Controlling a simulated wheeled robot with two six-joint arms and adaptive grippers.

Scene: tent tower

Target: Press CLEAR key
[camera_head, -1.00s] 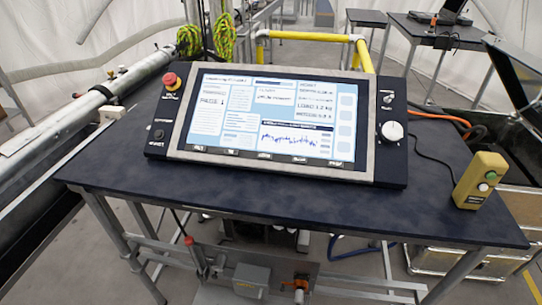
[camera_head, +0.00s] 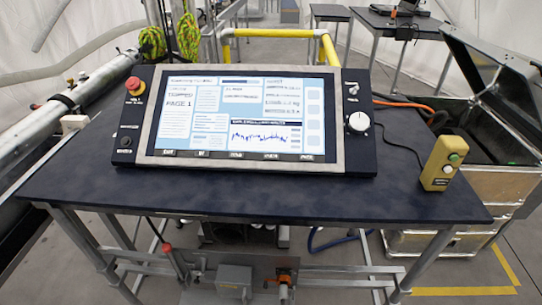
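A control panel (camera_head: 344,145) with a wide lit screen (camera_head: 240,112) stands tilted on the dark table. The screen shows text blocks, "PAGE 1" and a blue graph. A row of small dark labelled keys (camera_head: 236,155) runs along its lower edge; their lettering is too small to read surely, so I cannot tell which one is CLEAR. A red knob (camera_head: 135,85) is at the panel's upper left and a white dial (camera_head: 358,122) at its right. Neither gripper is in view.
The dark table (camera_head: 250,195) is bare in front of the panel. A yellow button box (camera_head: 441,165) with a cable stands at its right edge. An open metal case (camera_head: 480,190) is at the right. A yellow rail (camera_head: 330,48) stands behind.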

